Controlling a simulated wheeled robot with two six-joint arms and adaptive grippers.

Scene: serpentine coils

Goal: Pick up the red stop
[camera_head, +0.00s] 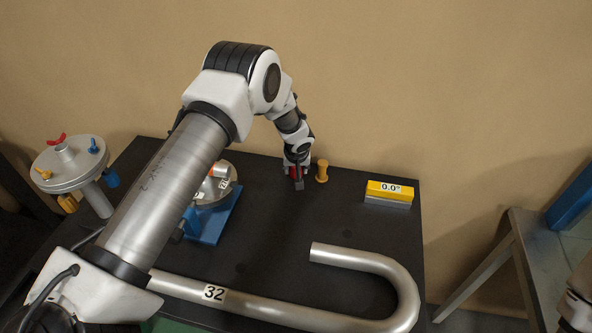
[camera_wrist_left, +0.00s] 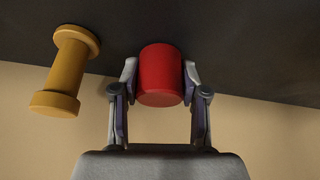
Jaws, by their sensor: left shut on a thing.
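The red stop (camera_wrist_left: 161,75) is a short red cylinder. In the left wrist view it sits between the two fingers of my left gripper (camera_wrist_left: 160,82), which touch it on both sides. In the head view my left gripper (camera_head: 297,180) is at the back of the black table, and only a little of the red stop (camera_head: 293,171) shows beside the fingers. I cannot tell whether the stop touches the table. My right gripper is not in view; only a bit of my right arm shows at the lower right edge.
A yellow spool-shaped peg (camera_head: 322,171) stands just right of my left gripper; it also shows in the left wrist view (camera_wrist_left: 67,70). A yellow angle gauge (camera_head: 389,192), a bent steel tube (camera_head: 385,262) marked 32 and a blue-based fixture (camera_head: 213,226) are on the black table (camera_head: 275,255). A round stand (camera_head: 70,165) is left.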

